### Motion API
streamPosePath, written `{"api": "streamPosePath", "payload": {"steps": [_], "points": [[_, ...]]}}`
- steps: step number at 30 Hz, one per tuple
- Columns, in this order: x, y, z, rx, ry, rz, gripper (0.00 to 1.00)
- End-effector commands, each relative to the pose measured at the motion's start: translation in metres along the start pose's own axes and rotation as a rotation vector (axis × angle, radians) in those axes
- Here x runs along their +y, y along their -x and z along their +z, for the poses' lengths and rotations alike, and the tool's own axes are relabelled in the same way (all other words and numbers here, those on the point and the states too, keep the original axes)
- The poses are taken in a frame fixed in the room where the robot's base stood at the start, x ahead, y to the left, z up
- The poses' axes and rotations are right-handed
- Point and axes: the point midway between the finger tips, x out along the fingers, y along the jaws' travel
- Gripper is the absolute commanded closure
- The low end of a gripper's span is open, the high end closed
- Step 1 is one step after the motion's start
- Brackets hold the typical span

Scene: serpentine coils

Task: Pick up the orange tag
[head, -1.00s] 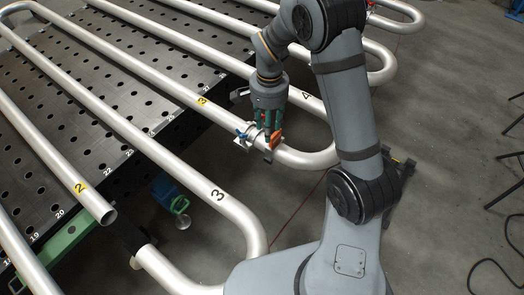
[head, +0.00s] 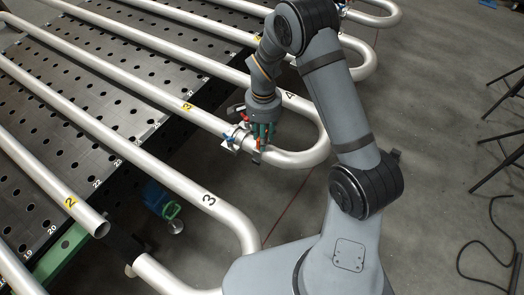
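The orange tag (head: 258,142) shows only as a thin orange strip among the fingers of my gripper, by the clamp on the pipe. My gripper (head: 264,134) has teal-green fingers that point down at the tag, close to the pipe bend. The fingers hide most of the tag. I cannot tell whether they touch it or are shut on it. A silver clamp with a blue part (head: 233,136) sits around the pipe just left of my gripper.
Silver serpentine pipes (head: 120,148) lie across a dark perforated table (head: 60,150). A pipe marked 4 (head: 289,95) runs just behind my gripper. A blue and green device (head: 163,203) is below left. Open grey floor (head: 440,120) lies to the right.

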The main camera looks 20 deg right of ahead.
Motion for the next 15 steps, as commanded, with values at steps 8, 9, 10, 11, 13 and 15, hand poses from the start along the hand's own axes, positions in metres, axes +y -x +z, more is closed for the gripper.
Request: {"api": "streamPosePath", "payload": {"steps": [8, 9, 10, 11, 13, 15], "points": [[0.0001, 0.0002, 0.0001, 0.000, 0.000, 0.000, 0.85], [0.0001, 0.0002, 0.0001, 0.000, 0.000, 0.001, 0.88], [0.0001, 0.0002, 0.0001, 0.000, 0.000, 0.001, 0.90], [0.0001, 0.0002, 0.0001, 0.000, 0.000, 0.001, 0.91], [0.0001, 0.0002, 0.0001, 0.000, 0.000, 0.001, 0.95], [0.0002, 0.0002, 0.0001, 0.000, 0.000, 0.001, 1.00]]}}
